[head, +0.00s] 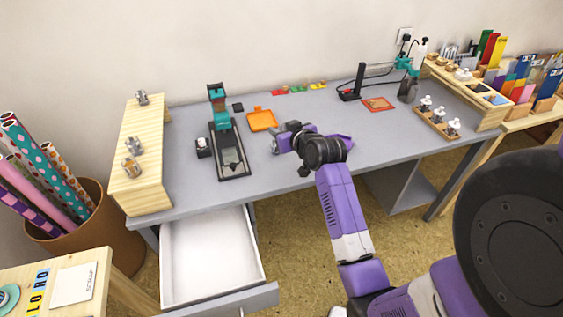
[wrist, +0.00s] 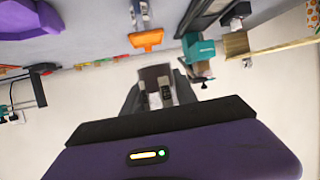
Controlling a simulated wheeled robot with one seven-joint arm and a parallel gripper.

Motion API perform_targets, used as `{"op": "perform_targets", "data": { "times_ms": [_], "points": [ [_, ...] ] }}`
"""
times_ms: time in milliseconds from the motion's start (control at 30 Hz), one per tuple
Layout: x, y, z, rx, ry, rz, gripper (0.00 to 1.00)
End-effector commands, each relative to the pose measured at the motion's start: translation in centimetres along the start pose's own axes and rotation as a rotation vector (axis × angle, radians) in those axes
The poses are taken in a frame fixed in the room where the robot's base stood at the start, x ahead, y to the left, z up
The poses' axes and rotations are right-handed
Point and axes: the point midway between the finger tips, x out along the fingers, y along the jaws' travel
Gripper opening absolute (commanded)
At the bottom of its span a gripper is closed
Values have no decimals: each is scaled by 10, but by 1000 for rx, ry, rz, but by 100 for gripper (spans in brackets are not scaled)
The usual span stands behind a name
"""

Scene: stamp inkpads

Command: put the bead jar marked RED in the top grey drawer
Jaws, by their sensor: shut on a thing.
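My gripper (head: 278,145) is above the desk, right of the orange tray. In the wrist view its fingers (wrist: 161,92) are closed on a small brownish, partly see-through thing (wrist: 155,73), which looks like a jar. No RED marking can be read on it. In the head view the held thing is too small to tell clearly. A grey drawer (head: 224,301) with a white inside (head: 210,255) is pulled open under the desk's left front; it looks empty. Several similar jars (head: 134,145) stand on the wooden riser (head: 144,183) at the left; their labels are unreadable.
A black and teal press (head: 230,150) and an orange tray (head: 262,120) lie left of my gripper. A tub of paper rolls (head: 85,225) stands left of the drawer.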

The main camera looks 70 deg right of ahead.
Motion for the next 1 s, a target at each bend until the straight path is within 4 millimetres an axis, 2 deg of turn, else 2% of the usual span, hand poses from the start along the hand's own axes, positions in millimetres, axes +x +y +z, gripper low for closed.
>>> {"op": "perform_targets", "data": {
  "times_ms": [33, 200, 333, 567, 800, 1000],
  "points": [
    [5, 0, 14, 3, -4, 0, 0],
    [20, -1, 52, 3, -5, 0, 0],
    [30, -1, 72, 2, -2, 0, 0],
    [37, -1, 88, 1, 0, 0, 0],
    [48, -3, 116, 1, -1, -2, 0],
    [50, -2, 119, 0, 2, 0, 0]
  ]
}}
